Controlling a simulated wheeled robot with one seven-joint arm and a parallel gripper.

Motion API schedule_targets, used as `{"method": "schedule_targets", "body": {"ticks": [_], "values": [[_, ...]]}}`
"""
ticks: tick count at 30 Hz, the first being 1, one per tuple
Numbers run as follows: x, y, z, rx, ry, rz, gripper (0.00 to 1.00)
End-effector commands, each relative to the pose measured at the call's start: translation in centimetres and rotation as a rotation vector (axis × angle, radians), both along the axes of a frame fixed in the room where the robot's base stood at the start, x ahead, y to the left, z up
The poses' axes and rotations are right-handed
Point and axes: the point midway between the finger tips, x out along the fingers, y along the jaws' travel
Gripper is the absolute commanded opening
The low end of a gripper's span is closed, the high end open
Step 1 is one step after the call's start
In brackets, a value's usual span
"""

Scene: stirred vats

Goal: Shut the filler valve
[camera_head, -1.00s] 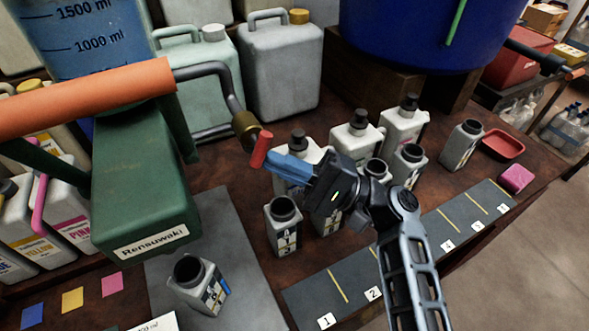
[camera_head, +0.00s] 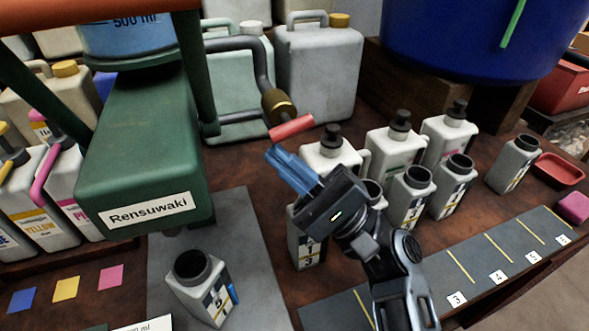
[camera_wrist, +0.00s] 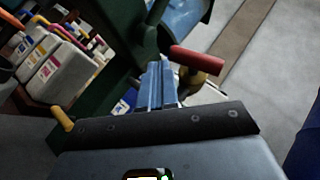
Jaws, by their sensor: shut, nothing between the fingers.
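The filler valve is a brass body (camera_head: 277,104) on the end of a dark bent pipe, with a red handle (camera_head: 291,127) below it. The handle lies nearly level in the head view, its right end slightly higher. In the wrist view the red handle (camera_wrist: 197,61) is just right of my fingertips, with the brass body (camera_wrist: 207,84) partly behind it. My gripper (camera_head: 275,155) has blue fingers, shut and empty. The fingertips are just below the handle's left end; I cannot tell whether they touch. The wrist view shows the shut fingers (camera_wrist: 157,80) too.
A green housing (camera_head: 140,155) labelled Rensuwaki stands left, with an open bottle (camera_head: 197,285) on the grey mat below. Several white bottles stand right of and behind my gripper. Grey jerrycans (camera_head: 318,75) stand behind. A numbered dark strip (camera_head: 500,260) runs along the front right.

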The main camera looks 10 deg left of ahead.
Motion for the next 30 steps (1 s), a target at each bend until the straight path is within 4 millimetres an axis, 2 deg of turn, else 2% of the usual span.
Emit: {"method": "schedule_targets", "body": {"ticks": [30], "values": [[-0.45, 0.70, 0.35, -0.001, 0.000, -0.001, 0.00]]}}
